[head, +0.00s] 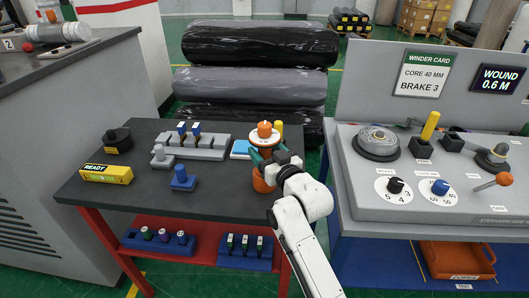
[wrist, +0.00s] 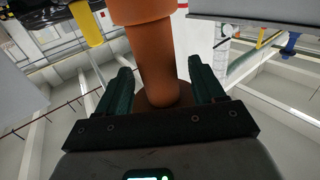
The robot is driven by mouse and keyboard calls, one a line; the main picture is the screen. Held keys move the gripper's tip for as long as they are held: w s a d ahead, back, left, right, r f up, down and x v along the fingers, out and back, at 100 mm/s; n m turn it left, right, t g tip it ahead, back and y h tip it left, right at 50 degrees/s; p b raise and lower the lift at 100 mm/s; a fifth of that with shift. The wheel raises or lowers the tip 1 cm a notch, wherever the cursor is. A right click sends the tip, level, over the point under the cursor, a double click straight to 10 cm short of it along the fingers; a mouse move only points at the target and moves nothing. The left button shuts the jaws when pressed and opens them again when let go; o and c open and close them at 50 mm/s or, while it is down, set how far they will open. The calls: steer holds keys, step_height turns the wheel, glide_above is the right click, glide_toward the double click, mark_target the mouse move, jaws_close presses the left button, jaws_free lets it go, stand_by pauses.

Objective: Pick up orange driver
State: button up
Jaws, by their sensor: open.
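An orange upright piece, apparently the orange driver (head: 264,130), stands at the right side of the dark table, with a pale disc around its upper part. More orange shows lower down, below my gripper, and I cannot tell whether it is the same piece. My gripper (head: 267,155) is at this piece, partly hiding its middle. In the wrist view an orange shaft (wrist: 152,62) with a wider part at the top of the picture lies between the two dark green fingers of my gripper (wrist: 160,88). The fingers are open, with gaps on both sides.
The dark table (head: 215,205) also holds a grey rack (head: 190,147), a blue knob-topped piece (head: 182,178), a yellow READY box (head: 105,174) and a black piece (head: 118,140). A grey console (head: 425,205) stands right.

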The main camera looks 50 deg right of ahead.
steer(key=shift+w+d, duration=0.2)
steer(key=shift+w, duration=0.35)
steer(key=shift+c, duration=0.5)
steer(key=c, duration=0.7)
steer(key=shift+r, duration=0.15)
steer(key=shift+c, duration=0.7)
steer(key=shift+r, duration=0.1)
